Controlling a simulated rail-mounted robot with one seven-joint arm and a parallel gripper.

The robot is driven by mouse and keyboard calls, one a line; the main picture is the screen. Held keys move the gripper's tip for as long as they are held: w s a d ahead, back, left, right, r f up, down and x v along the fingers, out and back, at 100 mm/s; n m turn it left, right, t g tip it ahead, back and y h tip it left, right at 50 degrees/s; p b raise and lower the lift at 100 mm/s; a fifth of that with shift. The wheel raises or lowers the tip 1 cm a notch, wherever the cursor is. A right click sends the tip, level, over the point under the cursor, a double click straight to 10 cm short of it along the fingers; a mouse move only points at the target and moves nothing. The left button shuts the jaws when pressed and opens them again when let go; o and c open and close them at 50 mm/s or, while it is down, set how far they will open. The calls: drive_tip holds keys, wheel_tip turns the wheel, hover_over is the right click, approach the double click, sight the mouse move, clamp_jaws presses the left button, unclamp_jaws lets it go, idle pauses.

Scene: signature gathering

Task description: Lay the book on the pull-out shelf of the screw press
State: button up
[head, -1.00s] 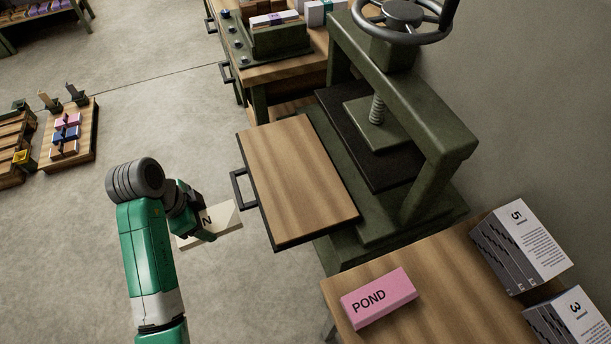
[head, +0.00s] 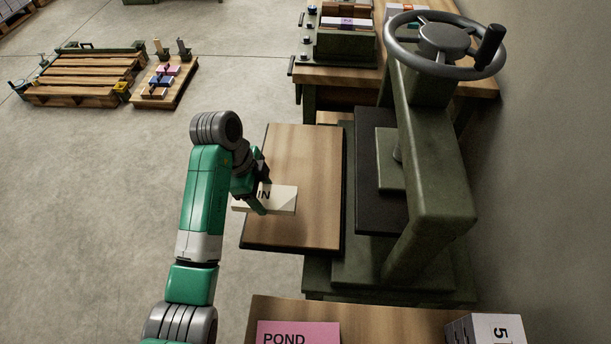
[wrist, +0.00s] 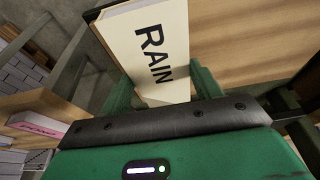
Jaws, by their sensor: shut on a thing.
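My gripper (head: 256,190) is shut on a cream book (head: 283,199), partly hidden by the fingers in the head view. In the wrist view the book (wrist: 150,45) shows the word RAIN on its face, with the green fingers on either side of it. The wooden pull-out shelf (head: 308,165) sticks out to the left of the dark green screw press (head: 441,200). In the head view the book overlaps the shelf's left part and appears above it; I cannot tell the height of the gap. The top of the shelf looks bare otherwise.
The press handwheel (head: 446,45) stands high at the right. A pallet (head: 85,80) is at the far left.

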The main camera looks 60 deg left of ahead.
drive_tip(key=w+a+b, duration=0.1)
drive_tip(key=w+a, duration=0.1)
drive_tip(key=w, duration=0.2)
drive_tip(key=w+a+f+b, duration=0.1)
drive_tip(key=w+a+b, duration=0.1)
drive_tip(key=w, duration=0.2)
drive_tip(key=w+a+b, duration=0.1)
drive_tip(key=w+a, duration=0.1)
drive_tip(key=w, duration=0.2)
drive_tip(key=shift+w+f, duration=0.15)
drive_tip(key=shift+w, duration=0.15)
wheel_tip(320, 180, down, 4)
drive_tip(key=shift+r+b, duration=0.1)
drive_tip(key=shift+b, duration=1.1)
drive_tip(key=shift+r, duration=0.15)
drive_tip(key=o, duration=1.1)
drive_tip(key=p+v, duration=0.4)
drive_tip(key=v, duration=0.8)
drive_tip(key=shift+s, duration=0.1)
